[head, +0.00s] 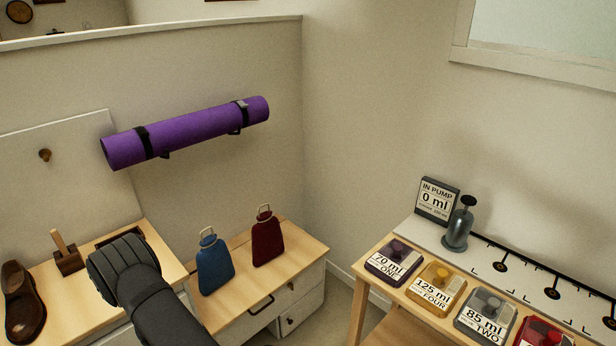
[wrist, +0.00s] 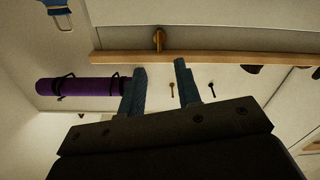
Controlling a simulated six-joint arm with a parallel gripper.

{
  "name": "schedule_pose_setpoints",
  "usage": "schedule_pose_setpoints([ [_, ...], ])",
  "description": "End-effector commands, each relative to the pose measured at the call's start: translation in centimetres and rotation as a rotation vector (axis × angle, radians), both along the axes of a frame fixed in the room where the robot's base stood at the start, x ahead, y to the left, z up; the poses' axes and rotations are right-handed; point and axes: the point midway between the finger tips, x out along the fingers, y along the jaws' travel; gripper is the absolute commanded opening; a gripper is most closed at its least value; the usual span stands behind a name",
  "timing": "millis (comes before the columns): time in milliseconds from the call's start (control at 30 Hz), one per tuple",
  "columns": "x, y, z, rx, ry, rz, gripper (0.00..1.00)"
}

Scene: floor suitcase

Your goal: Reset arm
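My gripper (wrist: 160,67) shows in the wrist view with its two blue-grey fingers apart and nothing between them. It is open and empty. Past the fingertips is a light wooden edge (wrist: 230,57) with a brown knob or peg (wrist: 158,40) by it. In the head view a dark part of my arm (head: 150,290) reaches up from the bottom, in front of the left wooden top. The fingers cannot be made out in the head view.
A purple rolled mat (head: 190,132) is strapped on the wall. A blue bottle (head: 214,266) and a dark red bottle (head: 267,240) stand on a low cabinet. A brown shoe (head: 22,302) is at left. Labelled containers (head: 437,287) and a pump (head: 460,225) are at right.

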Motion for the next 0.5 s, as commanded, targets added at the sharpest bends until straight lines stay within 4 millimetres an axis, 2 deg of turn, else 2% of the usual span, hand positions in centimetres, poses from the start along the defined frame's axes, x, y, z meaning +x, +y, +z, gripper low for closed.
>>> schedule_pose_setpoints([
  [500, 7.5, 7.3, 0.6, -0.192, -0.197, 0.002, 0.31],
])
